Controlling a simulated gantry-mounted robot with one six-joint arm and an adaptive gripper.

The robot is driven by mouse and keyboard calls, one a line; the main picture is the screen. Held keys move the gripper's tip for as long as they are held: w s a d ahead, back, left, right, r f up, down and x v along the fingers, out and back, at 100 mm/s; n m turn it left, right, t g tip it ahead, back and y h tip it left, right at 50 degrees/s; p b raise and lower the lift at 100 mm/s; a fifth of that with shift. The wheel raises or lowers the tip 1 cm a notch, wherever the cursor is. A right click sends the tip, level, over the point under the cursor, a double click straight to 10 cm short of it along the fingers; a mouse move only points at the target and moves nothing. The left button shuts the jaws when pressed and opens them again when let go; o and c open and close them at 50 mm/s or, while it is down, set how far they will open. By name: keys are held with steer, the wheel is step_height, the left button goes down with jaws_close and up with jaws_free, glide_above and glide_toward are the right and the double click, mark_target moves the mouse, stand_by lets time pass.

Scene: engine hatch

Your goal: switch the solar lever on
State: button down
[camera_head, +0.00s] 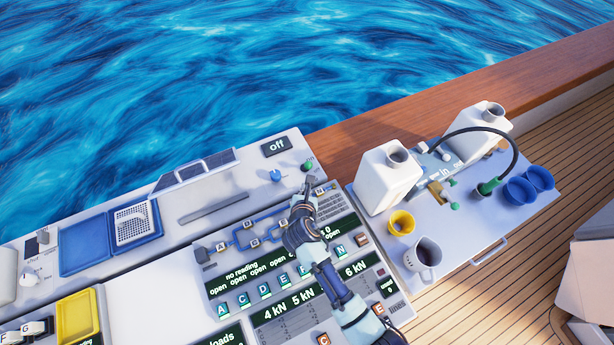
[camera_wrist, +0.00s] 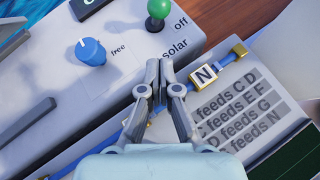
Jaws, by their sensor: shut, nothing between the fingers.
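The solar lever (camera_wrist: 158,12) is a green ball on a short stem, at the top of the wrist view, with the words "off" and "solar" printed to its right. In the head view it is the small green knob (camera_head: 308,165) at the right end of the grey back ledge. The lever's ball is nearer the "off" word. My gripper (camera_wrist: 160,70) is shut and empty, its fingertips just below the lever in the wrist view and apart from it. In the head view my gripper (camera_head: 309,183) is close in front of the lever.
A blue knob (camera_wrist: 91,51) marked "free" sits left of the lever. A dark display (camera_head: 277,147) behind reads "off". A panel strip marked N (camera_wrist: 205,76) lies right of my fingers. White jugs (camera_head: 387,178) and cups stand on the tray to the right.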

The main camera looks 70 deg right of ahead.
mark_target(307, 166)
steer(key=d, duration=0.1)
steer(key=w+d, duration=0.1)
steer(key=d, duration=0.3)
steer(key=shift+w+d+f, duration=0.15)
steer(key=shift+w+f, duration=0.15)
steer(key=shift+w, duration=0.05)
